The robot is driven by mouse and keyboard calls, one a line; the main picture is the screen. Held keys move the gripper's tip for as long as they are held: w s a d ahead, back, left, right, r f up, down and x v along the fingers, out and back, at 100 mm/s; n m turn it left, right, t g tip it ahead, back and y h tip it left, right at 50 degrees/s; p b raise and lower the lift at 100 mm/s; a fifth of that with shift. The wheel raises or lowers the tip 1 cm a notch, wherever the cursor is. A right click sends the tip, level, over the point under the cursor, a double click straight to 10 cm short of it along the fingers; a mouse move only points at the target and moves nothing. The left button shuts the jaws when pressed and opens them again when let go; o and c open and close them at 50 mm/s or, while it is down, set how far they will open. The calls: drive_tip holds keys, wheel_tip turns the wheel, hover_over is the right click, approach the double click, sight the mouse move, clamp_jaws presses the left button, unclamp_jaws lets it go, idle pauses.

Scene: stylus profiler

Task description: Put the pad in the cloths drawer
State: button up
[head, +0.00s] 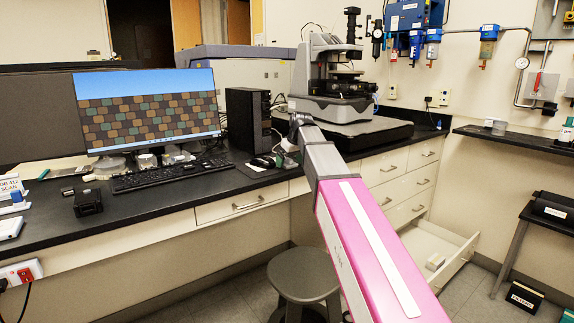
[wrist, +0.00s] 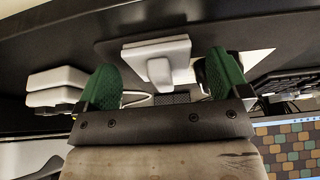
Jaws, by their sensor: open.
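A pale grey square block with a raised grip (wrist: 158,58), which may be the pad, lies on the dark bench in the wrist view. My gripper (wrist: 165,85) is open, with one green finger on each side of the raised grip and space visible between them. In the head view my gripper (head: 287,153) is low over the bench, right of the mouse, and the block cannot be made out there. An open drawer (head: 462,256) at the lower right, possibly the cloths drawer, holds a small pale block (head: 435,262). No drawer label is readable.
Pale stacked blocks (wrist: 55,88) lie left of my gripper in the wrist view. A keyboard (head: 155,175), monitor (head: 150,110) and black computer tower (head: 248,120) stand left. The profiler (head: 335,85) stands behind. A stool (head: 303,275) is below the bench, left of the open drawer.

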drive_tip(key=shift+f, duration=0.1)
drive_tip(key=c, duration=1.1)
